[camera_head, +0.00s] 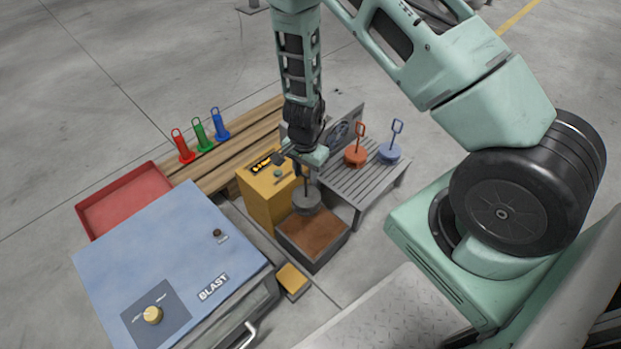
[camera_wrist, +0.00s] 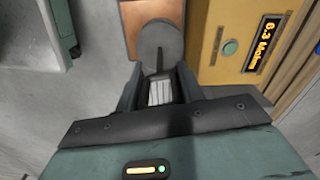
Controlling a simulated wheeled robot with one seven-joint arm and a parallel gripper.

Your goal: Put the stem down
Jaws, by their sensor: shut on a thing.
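My gripper (camera_head: 306,158) is shut on a grey stem (camera_head: 307,201) with a round, flat disc at its lower end. The stem hangs about upright below the gripper, over an open box (camera_head: 314,262) with a brown fill. In the wrist view, the grey disc (camera_wrist: 160,46) shows beyond my gripper's fingers (camera_wrist: 158,88), against the brown fill. I cannot tell whether the disc touches the fill. An orange stem (camera_head: 356,157) and a blue stem (camera_head: 389,152), both with loop handles, stand on a grey slatted bench (camera_head: 362,192).
A yellow box (camera_head: 262,205) with a display and green button stands close left of the brown-filled box. A blue BLAST cabinet (camera_head: 175,265), a red tray (camera_head: 125,200) and a small yellow block (camera_head: 292,279) are nearby. Red, green and blue handled pieces (camera_head: 202,136) stand on wooden planks.

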